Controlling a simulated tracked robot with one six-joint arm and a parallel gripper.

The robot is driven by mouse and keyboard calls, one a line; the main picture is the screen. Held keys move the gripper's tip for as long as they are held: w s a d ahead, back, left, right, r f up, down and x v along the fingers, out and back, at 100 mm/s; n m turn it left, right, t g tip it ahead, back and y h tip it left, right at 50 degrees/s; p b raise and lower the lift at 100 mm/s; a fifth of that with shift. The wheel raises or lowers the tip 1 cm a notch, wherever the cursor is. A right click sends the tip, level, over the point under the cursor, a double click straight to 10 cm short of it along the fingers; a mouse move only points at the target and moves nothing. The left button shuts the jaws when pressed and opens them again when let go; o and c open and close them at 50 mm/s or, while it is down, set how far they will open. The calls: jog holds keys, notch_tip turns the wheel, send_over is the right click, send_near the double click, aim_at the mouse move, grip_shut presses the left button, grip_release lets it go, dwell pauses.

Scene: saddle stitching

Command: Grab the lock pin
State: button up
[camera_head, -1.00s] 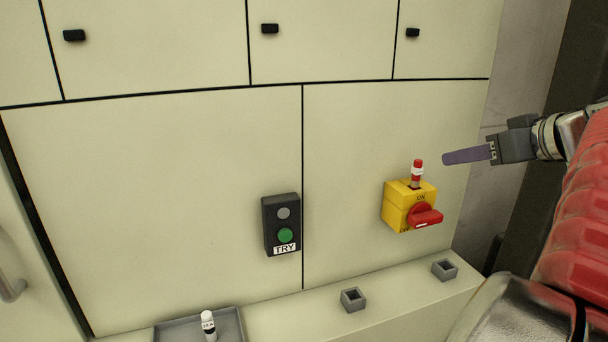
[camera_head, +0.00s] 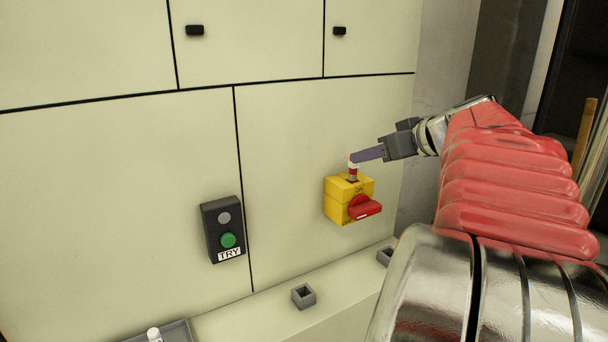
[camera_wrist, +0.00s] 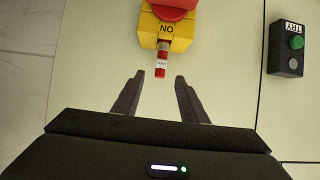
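A red and white pin (camera_head: 353,172), which I take for the lock pin, stands upright in the top of the yellow switch box (camera_head: 338,205). Its free end also shows in the wrist view (camera_wrist: 162,62), with a small label on it. My gripper (camera_wrist: 160,76) is open and empty. In the wrist view its two purple fingers lie left and right of the line of the pin, with the pin's end at about the level of the fingertips.
The box has a red rotary handle (camera_head: 365,208) on its front. A black TRY button box (camera_head: 222,230) is on the panel to the left. A ledge below carries small grey sockets (camera_head: 303,296) and a tray (camera_head: 178,332) with a white-topped piece (camera_head: 154,334).

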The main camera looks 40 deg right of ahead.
aim_at(353, 175)
jog(key=x, duration=0.5)
dwell(0.5)
grip_shut()
dwell(0.5)
